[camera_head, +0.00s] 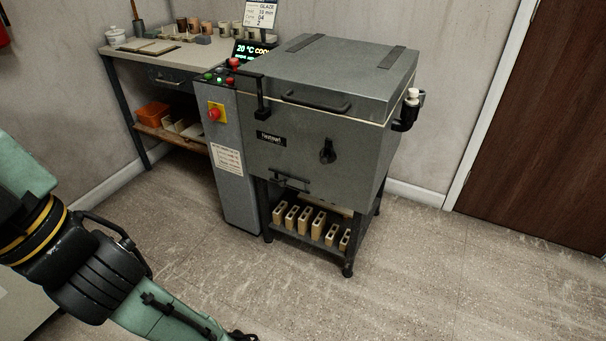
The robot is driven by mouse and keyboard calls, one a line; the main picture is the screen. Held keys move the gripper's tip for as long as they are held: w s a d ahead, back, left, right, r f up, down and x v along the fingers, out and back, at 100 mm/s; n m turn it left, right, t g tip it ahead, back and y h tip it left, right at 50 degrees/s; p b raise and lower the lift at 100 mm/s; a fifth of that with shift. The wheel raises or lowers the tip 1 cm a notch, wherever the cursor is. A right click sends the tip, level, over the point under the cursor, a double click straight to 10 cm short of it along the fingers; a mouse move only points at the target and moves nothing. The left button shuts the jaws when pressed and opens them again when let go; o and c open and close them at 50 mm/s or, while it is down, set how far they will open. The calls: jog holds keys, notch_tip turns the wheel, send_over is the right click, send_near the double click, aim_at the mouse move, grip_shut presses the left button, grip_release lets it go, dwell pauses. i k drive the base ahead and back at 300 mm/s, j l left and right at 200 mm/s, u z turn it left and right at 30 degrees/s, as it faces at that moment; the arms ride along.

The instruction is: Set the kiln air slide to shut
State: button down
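The grey kiln (300,131) stands on a dark stand with its lid down. A black bar handle (290,183) sits low on its front, near the bottom edge. It looks like the air slide's handle, but I cannot tell its setting from here. A pale flat strip (325,206) shows just under the kiln body. A black knob (328,151) sits higher on the front. My green and black arm crosses the lower left, well apart from the kiln.
A control column (234,165) with a red stop button (214,113) stands at the kiln's left. Kiln props (305,220) fill the shelf below. A workbench (150,60) is behind left, a brown door (545,120) at right. The floor (420,270) in front is clear.

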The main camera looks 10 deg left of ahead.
aim_at(289, 181)
jog(key=i+j+u, duration=0.25)
jog(key=j, duration=0.25)
jog(key=i+j+u, duration=0.3)
jog(key=i+j, duration=0.1)
jog(key=i, duration=0.1)
